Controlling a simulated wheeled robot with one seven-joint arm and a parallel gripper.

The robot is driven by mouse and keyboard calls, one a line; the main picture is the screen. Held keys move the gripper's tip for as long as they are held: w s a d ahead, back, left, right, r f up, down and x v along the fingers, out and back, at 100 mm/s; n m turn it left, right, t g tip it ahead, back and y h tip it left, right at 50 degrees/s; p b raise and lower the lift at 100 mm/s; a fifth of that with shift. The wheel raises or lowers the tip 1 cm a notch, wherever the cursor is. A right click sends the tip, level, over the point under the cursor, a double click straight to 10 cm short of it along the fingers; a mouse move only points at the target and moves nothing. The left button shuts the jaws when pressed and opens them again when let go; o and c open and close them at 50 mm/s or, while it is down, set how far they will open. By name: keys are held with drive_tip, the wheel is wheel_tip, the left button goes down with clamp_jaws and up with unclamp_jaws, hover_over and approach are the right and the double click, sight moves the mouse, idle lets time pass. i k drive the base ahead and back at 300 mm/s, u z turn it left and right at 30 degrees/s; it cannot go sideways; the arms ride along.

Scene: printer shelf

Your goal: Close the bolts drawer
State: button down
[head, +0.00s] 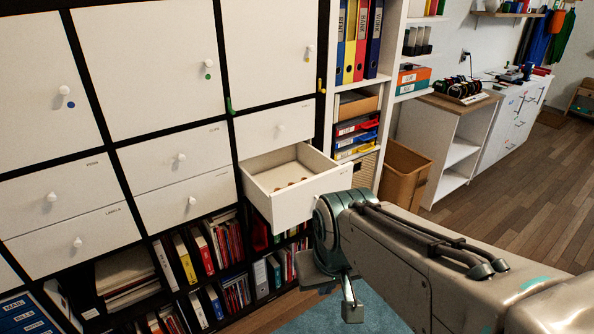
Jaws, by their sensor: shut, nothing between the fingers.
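One white drawer (312,201) stands pulled out of the black-framed cabinet, low in its right column. Its tray is open at the top, and a few small brownish items lie on its floor. The marking on its front is too small to read, so I cannot confirm that it is the bolts drawer. My arm comes in from the lower right, and its wrist overlaps the right end of the drawer front in the picture. My gripper (350,308) points down, shut and empty, below and to the right of the drawer. I cannot tell whether my wrist touches the drawer.
A closed drawer (275,128) sits directly above the open one. Closed drawers with round knobs fill the columns to the left. Shelves of binders (262,275) lie below. A cardboard bin (402,172) stands to the right. A blue rug (345,318) covers floor beneath my gripper.

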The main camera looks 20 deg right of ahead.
sight(285, 209)
drive_tip(key=u, duration=0.45)
drive_tip(key=i, duration=1.1)
drive_tip(key=z, duration=0.6)
drive_tip(key=i, duration=0.3)
drive_tip(key=z, duration=0.45)
